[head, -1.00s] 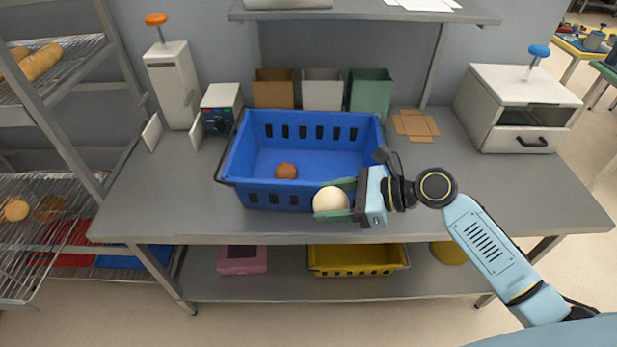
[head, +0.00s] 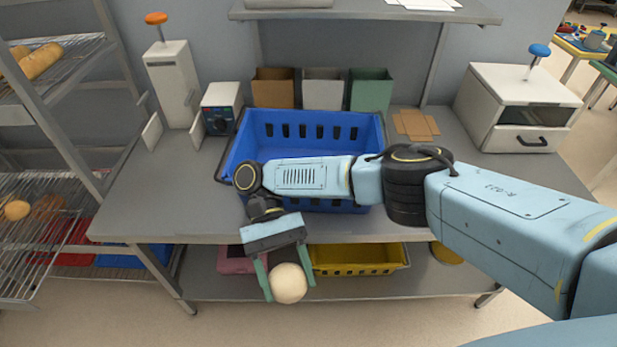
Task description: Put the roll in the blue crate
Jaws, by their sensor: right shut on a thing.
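The pale round roll (head: 289,283) is between the green fingers of my right gripper (head: 285,280), which is shut on it. The gripper points down and holds the roll in front of the table's front edge, below the tabletop level in the picture. The blue crate (head: 300,147) stands upright on the table behind it. My right arm crosses in front of the crate and hides much of its front wall and part of its inside. My left gripper is not in view.
A grey table (head: 150,205) carries the crate, with a white press (head: 172,85) at left and a white box with a drawer (head: 520,110) at right. On the lower shelf are a yellow crate (head: 385,262) and a pink box (head: 232,262). A bread rack (head: 60,140) stands at left.

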